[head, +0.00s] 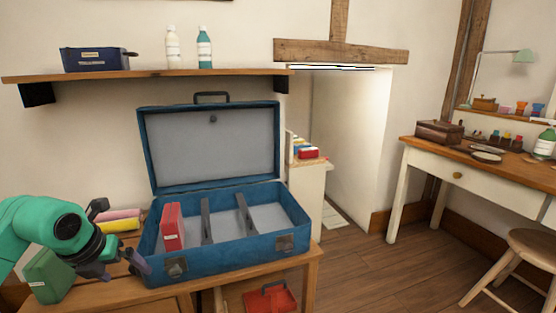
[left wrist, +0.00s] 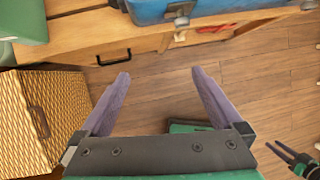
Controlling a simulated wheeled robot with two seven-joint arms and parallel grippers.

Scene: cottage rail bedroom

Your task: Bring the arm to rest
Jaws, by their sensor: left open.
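My left gripper (head: 122,266) is at the front left corner of the open blue suitcase, near its front wall. In the left wrist view the left gripper (left wrist: 160,76) has its two purple fingers spread wide with nothing between them; bare floor shows beyond. What seems to be my right gripper (left wrist: 281,148) shows small and dark at the lower right of the left wrist view, over the floor. Whether it is open or shut is not clear. It is not in the head view.
The blue suitcase (head: 225,262) stands open on a wooden table (head: 310,262), a red book (head: 172,228) upright inside. A green box (head: 48,276) is left of it. A wicker basket (left wrist: 40,120) and drawer handle (left wrist: 114,58) lie below.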

